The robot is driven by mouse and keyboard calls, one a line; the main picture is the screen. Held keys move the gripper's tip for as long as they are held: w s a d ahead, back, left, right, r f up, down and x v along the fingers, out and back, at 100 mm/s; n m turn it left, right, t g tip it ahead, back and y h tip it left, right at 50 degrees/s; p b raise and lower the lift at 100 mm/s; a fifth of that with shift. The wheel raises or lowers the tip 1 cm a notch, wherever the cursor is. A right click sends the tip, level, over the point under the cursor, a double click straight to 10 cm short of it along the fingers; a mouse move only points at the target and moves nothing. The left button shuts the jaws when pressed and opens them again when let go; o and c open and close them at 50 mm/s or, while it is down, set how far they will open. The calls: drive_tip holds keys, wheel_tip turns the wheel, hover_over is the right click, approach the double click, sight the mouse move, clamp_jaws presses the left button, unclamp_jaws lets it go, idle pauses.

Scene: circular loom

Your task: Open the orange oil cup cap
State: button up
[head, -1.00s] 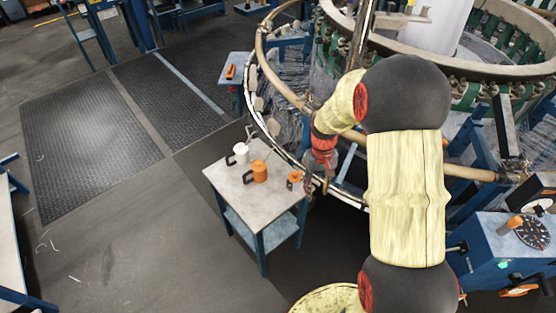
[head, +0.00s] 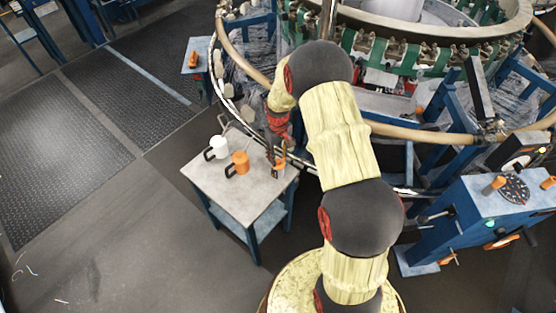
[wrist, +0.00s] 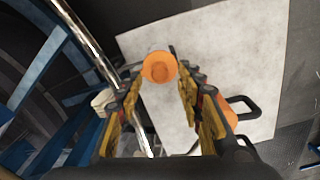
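The round orange oil cup cap (wrist: 159,67) shows in the wrist view from above, just beyond and between my fingertips. My gripper (wrist: 162,88) is open, with one finger on each side of the cap's near edge and a visible gap between them. I cannot tell whether either fingertip touches the cap. In the head view my gripper (head: 281,153) points down over the right corner of the small table, at the orange cup (head: 280,166), which it partly hides. The cup's body below the cap is mostly hidden in the wrist view.
The small table (head: 228,195) also holds an orange jug (head: 240,163) with a black handle and a white jug (head: 219,147), both left of my gripper. The loom's ring rail (head: 240,62) runs close behind. A blue control box (head: 490,215) stands at right.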

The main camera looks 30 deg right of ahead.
sight(280, 161)
drive_tip(key=shift+f, duration=1.35)
drive_tip(key=c, duration=0.3)
clamp_jaws()
